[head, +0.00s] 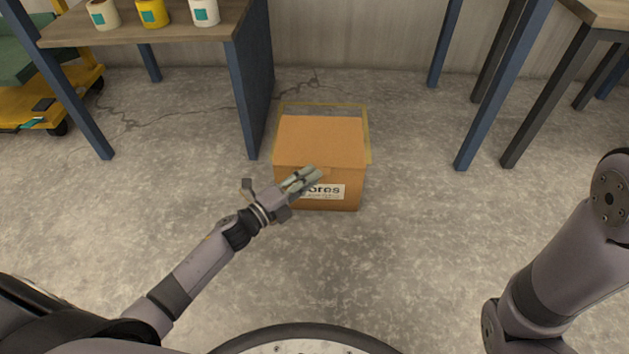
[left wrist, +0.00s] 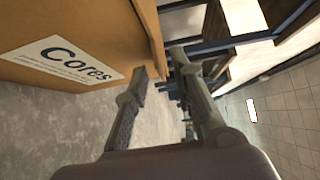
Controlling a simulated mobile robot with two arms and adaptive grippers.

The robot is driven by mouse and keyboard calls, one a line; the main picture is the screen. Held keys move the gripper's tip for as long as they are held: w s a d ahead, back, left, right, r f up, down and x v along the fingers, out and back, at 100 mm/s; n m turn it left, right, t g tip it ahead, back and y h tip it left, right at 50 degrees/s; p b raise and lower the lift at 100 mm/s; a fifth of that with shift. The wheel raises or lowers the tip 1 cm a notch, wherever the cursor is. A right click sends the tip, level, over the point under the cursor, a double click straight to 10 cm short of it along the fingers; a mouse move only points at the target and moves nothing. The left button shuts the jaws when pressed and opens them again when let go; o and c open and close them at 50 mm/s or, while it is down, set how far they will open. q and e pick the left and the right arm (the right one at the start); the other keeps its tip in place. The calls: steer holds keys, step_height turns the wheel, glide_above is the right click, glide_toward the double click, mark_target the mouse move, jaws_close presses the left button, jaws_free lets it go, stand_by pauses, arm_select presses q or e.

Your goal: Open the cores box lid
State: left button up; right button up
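The cores box (head: 318,194) is a brown cardboard box on the floor in the middle of the head view, with a white "Cores" label on its front. Its lid (head: 320,140) lies across the top. My left gripper (head: 311,176) is at the upper front of the box, covering part of the label. In the left wrist view, the box wall (left wrist: 95,28) fills the upper left. The left gripper's fingers (left wrist: 159,62) are apart there, with the lid's edge near their tips; I cannot tell whether they touch it. My right gripper is out of view.
A yellow cart (head: 62,95) is at far left. Other tables (head: 600,12) stand at right. The floor around the box is clear.

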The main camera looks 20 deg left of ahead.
arm_select(q)
steer(key=shift+x, duration=1.05)
steer(key=shift+c, duration=0.5)
jaws_close()
